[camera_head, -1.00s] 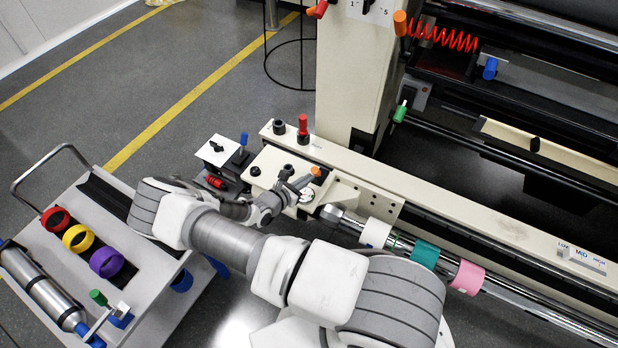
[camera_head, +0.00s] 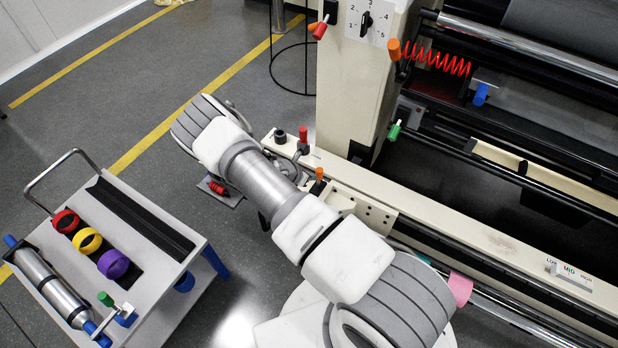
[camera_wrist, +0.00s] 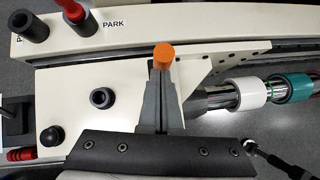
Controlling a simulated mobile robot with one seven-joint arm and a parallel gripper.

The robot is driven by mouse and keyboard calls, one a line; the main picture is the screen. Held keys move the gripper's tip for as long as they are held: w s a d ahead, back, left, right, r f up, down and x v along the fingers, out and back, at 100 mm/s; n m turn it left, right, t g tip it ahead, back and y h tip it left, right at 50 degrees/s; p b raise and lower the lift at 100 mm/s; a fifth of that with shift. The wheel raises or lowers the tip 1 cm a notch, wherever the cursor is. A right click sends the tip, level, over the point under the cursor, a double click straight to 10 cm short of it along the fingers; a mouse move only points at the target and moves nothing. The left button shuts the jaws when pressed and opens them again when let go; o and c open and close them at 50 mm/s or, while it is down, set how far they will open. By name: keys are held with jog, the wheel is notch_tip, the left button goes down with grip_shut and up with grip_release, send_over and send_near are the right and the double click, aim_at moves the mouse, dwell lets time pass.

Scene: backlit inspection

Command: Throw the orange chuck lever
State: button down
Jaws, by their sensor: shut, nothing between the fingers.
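The orange knob of the chuck lever (camera_head: 319,174) shows just past my arm in the head view, above the machine's cream ledge. In the wrist view the same orange knob (camera_wrist: 163,54) stands at the tips of my gripper (camera_wrist: 160,76). The grey fingers are shut together with nothing between them. The knob appears right at the fingertips; I cannot tell whether they touch it. The lever's shank is hidden behind the fingers. In the head view my arm hides the gripper.
The chrome shaft carries white (camera_wrist: 252,93), teal (camera_wrist: 290,88) and pink (camera_head: 460,289) rings. A red-knobbed post (camera_wrist: 72,10) stands near the PARK label. A black knob (camera_wrist: 51,136) and dark socket (camera_wrist: 103,97) sit left of the fingers. A cart (camera_head: 150,290) stands at left.

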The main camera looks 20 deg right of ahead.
jog(key=shift+g+y, duration=0.7)
jog(key=shift+y, duration=0.2)
jog(key=shift+w+d+r+b, duration=0.1)
jog(key=shift+w+d+b, duration=0.1)
jog(key=shift+w+d, duration=0.65)
jog(key=shift+w+d+r+b, duration=0.15)
jog(key=shift+w+d, duration=0.45)
jog(key=shift+d, duration=0.45)
jog(key=shift+d, duration=0.15)
